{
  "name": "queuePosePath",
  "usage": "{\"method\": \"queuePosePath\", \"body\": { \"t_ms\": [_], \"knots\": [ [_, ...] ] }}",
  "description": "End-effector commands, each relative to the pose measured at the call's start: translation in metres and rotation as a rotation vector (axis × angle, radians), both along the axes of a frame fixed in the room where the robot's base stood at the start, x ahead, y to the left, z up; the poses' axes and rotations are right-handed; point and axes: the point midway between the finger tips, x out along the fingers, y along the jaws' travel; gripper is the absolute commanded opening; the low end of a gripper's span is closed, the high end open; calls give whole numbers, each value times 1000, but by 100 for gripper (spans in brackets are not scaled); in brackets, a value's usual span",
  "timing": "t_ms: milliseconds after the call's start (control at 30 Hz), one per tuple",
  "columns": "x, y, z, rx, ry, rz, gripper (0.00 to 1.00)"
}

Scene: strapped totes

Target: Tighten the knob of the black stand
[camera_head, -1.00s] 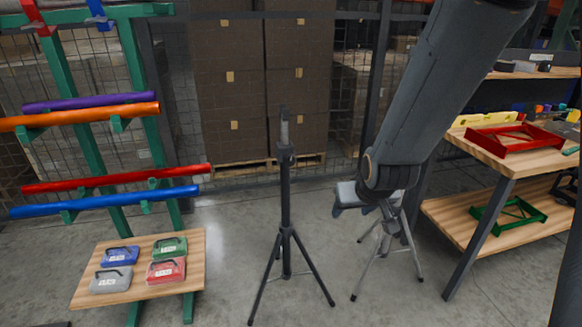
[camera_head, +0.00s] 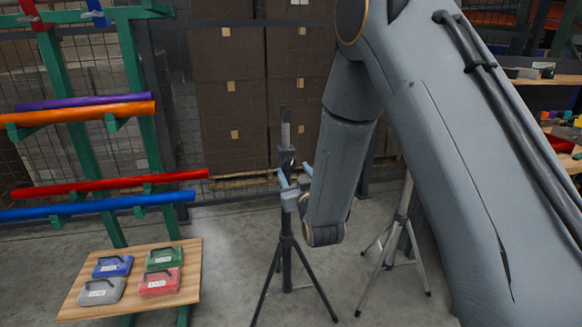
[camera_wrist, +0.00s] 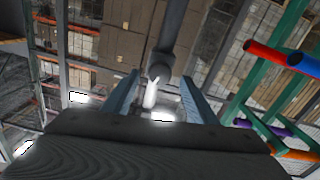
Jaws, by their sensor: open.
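The black stand (camera_head: 286,247) stands upright on its tripod legs in the middle of the head view, with a thin post and a collar near the top. My gripper (camera_head: 294,174) is at the collar, its jaws open, one finger on each side. In the wrist view my open fingers (camera_wrist: 161,77) point toward the stand's dark post (camera_wrist: 172,35). A small pale piece (camera_wrist: 151,94), which looks like the knob, shows between the fingers. I cannot tell whether either finger touches it.
A grey tripod stand (camera_head: 397,230) is behind my arm on the right. A wooden board (camera_head: 190,290) with several small cases is at lower left, below a green rack with coloured tubes (camera_head: 90,182).

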Motion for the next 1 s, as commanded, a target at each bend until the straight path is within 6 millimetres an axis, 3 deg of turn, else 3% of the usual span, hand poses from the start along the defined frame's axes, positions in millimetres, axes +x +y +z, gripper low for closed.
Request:
{"method": "queuePosePath", "body": {
  "t_ms": [300, 667, 767, 933, 1000],
  "knots": [
    [41, 11, -1, -1, 2, 0, 52],
    [48, 14, -1, -1, 3, 0, 52],
    [48, 13, -1, -1, 3, 0, 41],
    [48, 13, -1, -1, 3, 0, 12],
    [48, 13, -1, -1, 3, 0, 11]
  ]
}}
